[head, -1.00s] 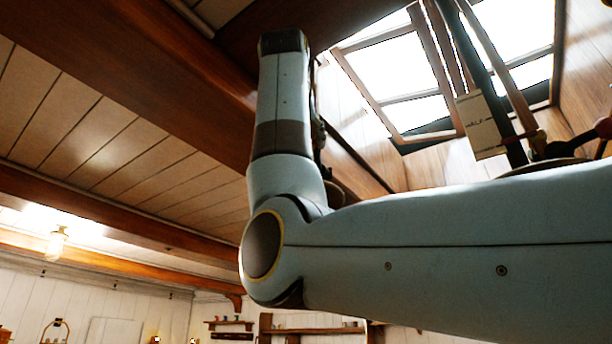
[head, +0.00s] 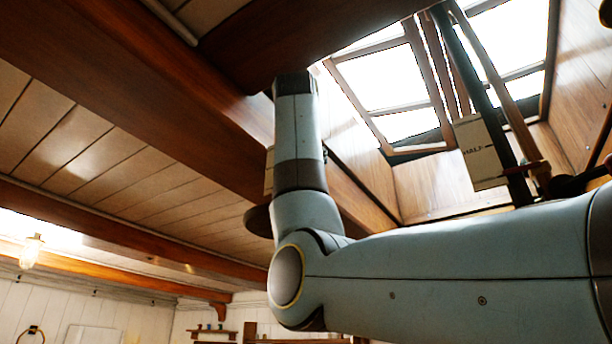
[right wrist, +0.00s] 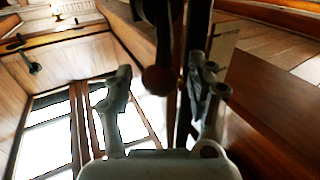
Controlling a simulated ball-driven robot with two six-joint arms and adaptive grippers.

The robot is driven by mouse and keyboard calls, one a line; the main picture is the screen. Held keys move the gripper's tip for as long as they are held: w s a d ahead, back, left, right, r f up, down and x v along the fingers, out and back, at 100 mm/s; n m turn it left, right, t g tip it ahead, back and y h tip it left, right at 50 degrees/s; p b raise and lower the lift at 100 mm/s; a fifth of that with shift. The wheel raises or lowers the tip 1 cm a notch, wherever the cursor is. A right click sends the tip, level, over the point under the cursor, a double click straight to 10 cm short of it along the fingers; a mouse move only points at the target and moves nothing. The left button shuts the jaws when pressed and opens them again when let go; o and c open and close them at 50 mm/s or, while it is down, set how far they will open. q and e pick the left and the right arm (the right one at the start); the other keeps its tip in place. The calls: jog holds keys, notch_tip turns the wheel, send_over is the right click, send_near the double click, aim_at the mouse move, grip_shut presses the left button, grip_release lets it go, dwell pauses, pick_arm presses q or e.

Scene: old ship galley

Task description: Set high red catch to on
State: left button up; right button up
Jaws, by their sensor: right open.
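A dark red ball knob (right wrist: 158,80) on the end of a dark lever hangs between the fingers of my right gripper (right wrist: 163,84) in the right wrist view. The gripper is open, with a gap between the knob and each finger. The lever's upper part runs out of the picture top. Whether this knob is the high red catch, and which setting it is in, I cannot tell. In the head view my right arm is raised toward the ceiling, and its gripper is not clearly seen. My left gripper is not in view.
A wood-framed skylight (head: 421,101) opens in the ceiling. A pale card with partly legible lettering (head: 482,153) hangs by a dark post (head: 480,70). Heavy wooden beams (head: 130,85) cross the ceiling. A lamp (head: 31,251) hangs at far left.

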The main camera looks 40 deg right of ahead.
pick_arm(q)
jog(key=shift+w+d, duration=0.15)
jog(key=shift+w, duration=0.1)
pick_arm(e)
jog(key=shift+w+d+f, duration=0.1)
jog(key=shift+w, duration=0.05)
jog(key=shift+c, duration=0.3)
jog(key=c, duration=0.9)
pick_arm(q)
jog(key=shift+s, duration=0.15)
pick_arm(e)
grip_shut()
